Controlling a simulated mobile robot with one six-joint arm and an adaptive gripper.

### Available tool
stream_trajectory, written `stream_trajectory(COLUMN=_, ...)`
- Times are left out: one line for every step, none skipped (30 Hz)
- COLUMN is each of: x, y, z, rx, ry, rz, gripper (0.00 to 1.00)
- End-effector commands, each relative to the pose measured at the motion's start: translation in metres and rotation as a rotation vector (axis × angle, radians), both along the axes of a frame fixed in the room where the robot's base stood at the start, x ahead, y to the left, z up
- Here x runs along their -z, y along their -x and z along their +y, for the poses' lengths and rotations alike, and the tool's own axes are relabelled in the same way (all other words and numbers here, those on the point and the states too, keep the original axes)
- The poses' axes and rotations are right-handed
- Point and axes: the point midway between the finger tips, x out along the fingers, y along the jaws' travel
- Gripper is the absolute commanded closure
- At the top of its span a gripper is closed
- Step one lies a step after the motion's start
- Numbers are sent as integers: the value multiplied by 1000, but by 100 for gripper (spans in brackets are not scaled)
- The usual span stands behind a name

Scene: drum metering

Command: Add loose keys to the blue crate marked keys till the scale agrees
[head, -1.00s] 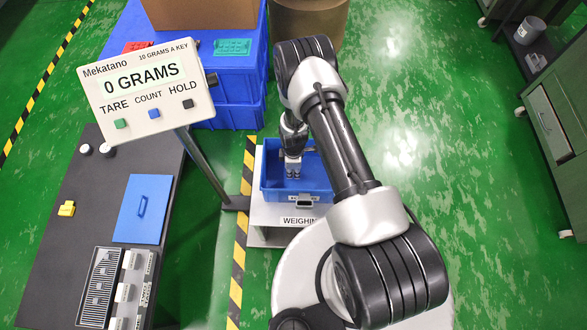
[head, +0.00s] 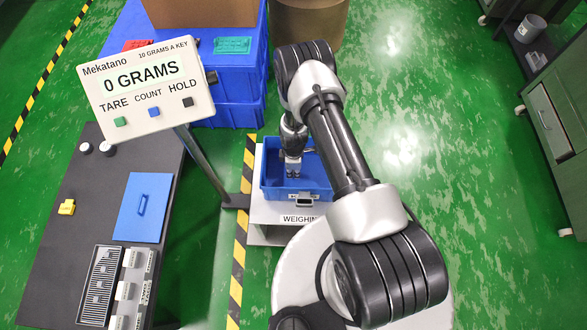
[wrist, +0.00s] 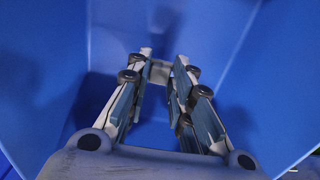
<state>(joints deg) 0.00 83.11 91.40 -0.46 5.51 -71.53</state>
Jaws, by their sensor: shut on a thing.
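The blue crate (head: 268,181) sits on the white weighing platform. My gripper (head: 292,174) points down inside it, near the middle. In the wrist view blue crate walls (wrist: 60,60) surround the fingers. My gripper (wrist: 160,78) is shut on a small grey key (wrist: 159,70) between the fingertips, above or close to the crate floor; I cannot tell if it touches. No other key shows on the visible part of the floor. The scale display (head: 141,84) reads 0 GRAMS, with TARE, COUNT and HOLD buttons and "10 GRAMS A KEY".
On the dark bench (head: 60,240) lie a blue lidded panel (head: 144,208), a striped tray (head: 100,280) with pale keys, white blocks (head: 128,290) and a yellow piece (head: 67,207). The display's post (head: 205,165) stands left of the crate. Blue bins (head: 235,85) stand behind.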

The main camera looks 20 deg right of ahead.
Motion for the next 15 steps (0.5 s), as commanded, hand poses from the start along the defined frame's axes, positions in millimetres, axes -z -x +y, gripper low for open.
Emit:
stream_trajectory(x=1, y=0, z=0, rx=0, ry=0, rz=0, gripper=88)
stream_trajectory(x=1, y=0, z=0, rx=0, ry=0, rz=0, gripper=88)
stream_trajectory(x=2, y=0, z=0, rx=0, ry=0, rz=0, gripper=88)
stream_trajectory(x=2, y=0, z=0, rx=0, ry=0, rz=0, gripper=88)
stream_trajectory(x=3, y=0, z=0, rx=0, ry=0, rz=0, gripper=88)
stream_trajectory(x=3, y=0, z=0, rx=0, ry=0, rz=0, gripper=88)
stream_trajectory(x=4, y=0, z=0, rx=0, ry=0, rz=-1, gripper=88)
stream_trajectory(x=4, y=0, z=0, rx=0, ry=0, rz=-1, gripper=88)
stream_trajectory(x=5, y=0, z=0, rx=0, ry=0, rz=-1, gripper=88)
stream_trajectory(x=5, y=0, z=0, rx=0, ry=0, rz=-1, gripper=88)
stream_trajectory(x=6, y=0, z=0, rx=0, ry=0, rz=-1, gripper=88)
stream_trajectory(x=6, y=0, z=0, rx=0, ry=0, rz=-1, gripper=88)
stream_trajectory(x=7, y=0, z=0, rx=0, ry=0, rz=0, gripper=88)
stream_trajectory(x=7, y=0, z=0, rx=0, ry=0, rz=0, gripper=88)
stream_trajectory(x=8, y=0, z=0, rx=0, ry=0, rz=0, gripper=88)
